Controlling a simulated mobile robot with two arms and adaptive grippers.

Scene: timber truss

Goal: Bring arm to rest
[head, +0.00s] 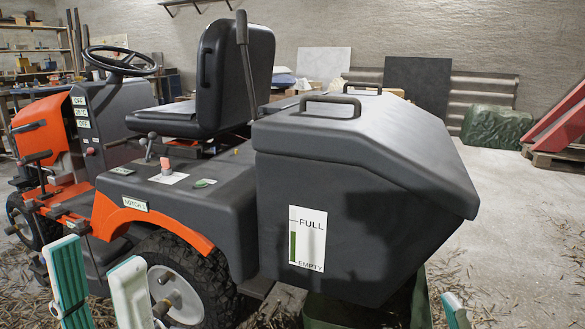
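My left gripper (96,255) shows at the bottom left, with two white and teal fingers pointing up. The fingers stand apart with nothing between them, in front of the tractor's rear wheel. A small white and teal fingertip of my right gripper (455,310) shows at the bottom edge, right of centre. The rest of the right gripper is cut off by the frame. An orange and dark grey ride-on mower (190,200) fills the left and middle, with a black seat (236,75) and steering wheel (120,61).
A large grey grass box (370,190) with a FULL/EMPTY label stands behind the seat, above a green container (330,312). Dry clippings litter the floor. A green covered bundle (497,125) and red beams on a pallet (555,160) lie back right. Floor at right is mostly free.

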